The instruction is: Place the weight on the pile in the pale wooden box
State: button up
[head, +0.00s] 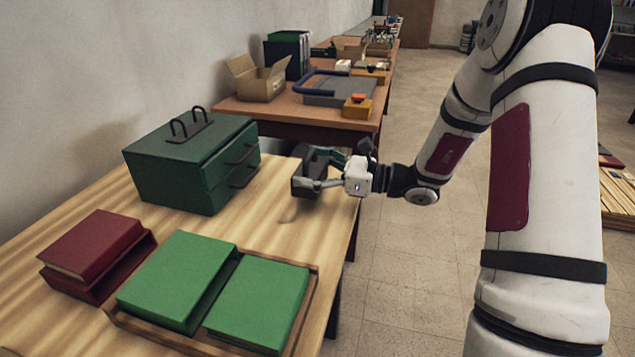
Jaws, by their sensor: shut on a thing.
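My gripper (318,170) is shut on a dark grey blocky weight (302,182). It holds the weight near the table's right edge, right of the green chest, seemingly a little above the tabletop. A low brown wooden box (312,306) lies at the front of the table. In it are two green piles side by side, a taller left pile (178,278) and a lower right pile (260,300). Which box is the pale one is hard to tell.
A dark green metal chest (180,170) with handles stands behind the piles. The striped wooden table (275,232) is bare between chest, box and right edge. A farther table holds an open carton (258,80), a grey tray (335,97) and a yellow block (357,108).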

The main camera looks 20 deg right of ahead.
aim_at(311, 161)
jog(key=shift+w+f+b, duration=0.1)
jog(key=shift+w+b, duration=0.2)
jog(key=shift+w, duration=1.75)
jog(key=shift+s+f+b, duration=0.1)
jog(key=shift+f+b, duration=0.45)
jog(key=shift+f, duration=1.15)
jog(key=shift+f, duration=0.1)
jog(key=o, duration=1.9)
jog(key=shift+f, duration=0.1)
